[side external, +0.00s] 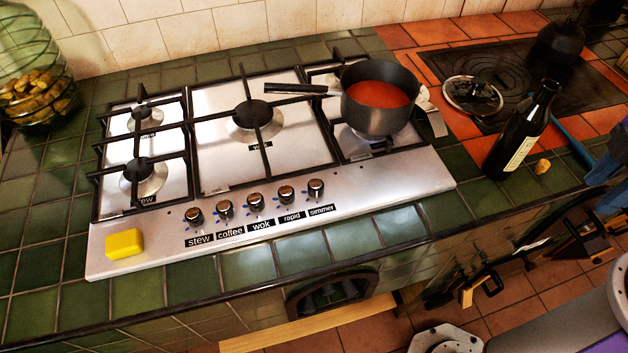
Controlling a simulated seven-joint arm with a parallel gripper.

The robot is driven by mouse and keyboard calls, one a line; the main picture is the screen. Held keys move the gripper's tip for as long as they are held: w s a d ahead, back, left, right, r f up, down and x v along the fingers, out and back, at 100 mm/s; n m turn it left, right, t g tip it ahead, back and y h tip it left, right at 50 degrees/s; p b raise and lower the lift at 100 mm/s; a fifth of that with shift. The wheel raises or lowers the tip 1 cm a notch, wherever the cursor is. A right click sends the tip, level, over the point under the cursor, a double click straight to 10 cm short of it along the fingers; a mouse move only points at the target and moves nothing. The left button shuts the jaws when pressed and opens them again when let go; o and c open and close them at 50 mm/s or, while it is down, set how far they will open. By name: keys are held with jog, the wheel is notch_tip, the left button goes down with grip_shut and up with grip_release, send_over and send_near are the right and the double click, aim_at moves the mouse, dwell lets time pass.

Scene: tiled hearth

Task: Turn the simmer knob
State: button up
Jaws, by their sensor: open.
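The simmer knob (316,188) is the rightmost in a row of several dark knobs with brownish tops along the front of the steel hob (400,182). Its black label, reading "simmer" (321,210), sits just in front of it. Blue marks show beside the knobs. To its left are the rapid knob (286,194), wok knob (256,202), coffee knob (225,209) and stew knob (194,217). Nothing touches the simmer knob. I cannot make out its pointer angle. My gripper is not in view.
A dark saucepan (376,118) of red liquid stands on the right burner, its handle pointing left. A yellow block (124,243) lies at the hob's front left corner. A dark bottle (522,130) stands on the tiles at right. Space above the knobs is clear.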

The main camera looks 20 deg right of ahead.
jog(key=o, duration=0.3)
jog(key=shift+w+a, duration=0.1)
jog(key=shift+o, duration=0.2)
jog(key=n, duration=1.4)
send_over(315, 184)
jog(key=f, duration=0.2)
notch_tip(315, 184, down, 17)
jog(key=shift+r, duration=0.15)
jog(key=c, duration=1)
